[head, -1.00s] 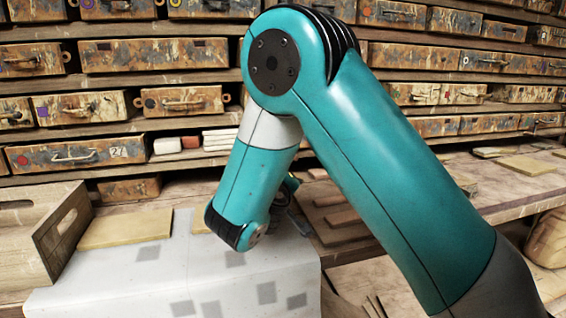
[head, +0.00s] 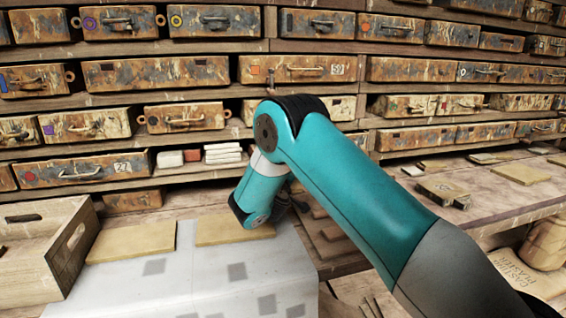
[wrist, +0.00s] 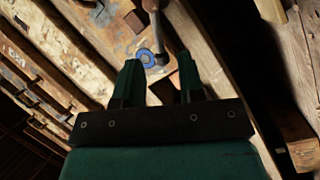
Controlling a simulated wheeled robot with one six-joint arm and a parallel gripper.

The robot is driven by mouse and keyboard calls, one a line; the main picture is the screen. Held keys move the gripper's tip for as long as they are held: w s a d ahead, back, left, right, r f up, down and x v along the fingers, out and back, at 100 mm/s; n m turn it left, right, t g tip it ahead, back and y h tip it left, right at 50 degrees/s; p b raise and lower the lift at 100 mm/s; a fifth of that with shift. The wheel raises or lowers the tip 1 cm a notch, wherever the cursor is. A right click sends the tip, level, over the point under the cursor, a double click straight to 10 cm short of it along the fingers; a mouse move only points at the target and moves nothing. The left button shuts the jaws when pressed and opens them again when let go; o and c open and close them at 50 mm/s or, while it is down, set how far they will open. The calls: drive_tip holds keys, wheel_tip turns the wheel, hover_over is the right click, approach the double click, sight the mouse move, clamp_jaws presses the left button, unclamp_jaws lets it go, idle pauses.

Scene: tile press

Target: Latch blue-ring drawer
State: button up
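In the wrist view a blue ring mark (wrist: 146,57) shows on a worn, rust-and-tan drawer front (wrist: 124,58). A dark rounded bar, apparently its handle (wrist: 167,38), stands out beside the ring. My gripper (wrist: 159,62) is open, its two green fingers apart, with the ring and part of the bar showing between them. I cannot tell whether either finger touches the bar. In the head view my gripper is mostly hidden behind my teal arm, low in front of the shelves. I cannot pick out the blue-ring drawer there, or tell how far it is pulled out.
Rows of worn drawers (head: 156,72) fill the shelves. A wooden crate (head: 40,248) stands at the left on the bench. Tan tiles (head: 134,241) lie near a pale sheet (head: 165,285). A small rusty box (head: 443,191) lies on the right of the bench.

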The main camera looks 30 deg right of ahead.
drive_tip(key=x, duration=0.3)
drive_tip(key=shift+w+d+p, duration=0.15)
drive_tip(key=shift+p, duration=0.15)
clamp_jaws()
drive_tip(key=m, duration=0.1)
drive_tip(key=r+m+b, duration=0.1)
drive_tip(key=shift+d+m+g+y, duration=0.35)
drive_tip(key=shift+m+g+y, duration=0.05)
unclamp_jaws()
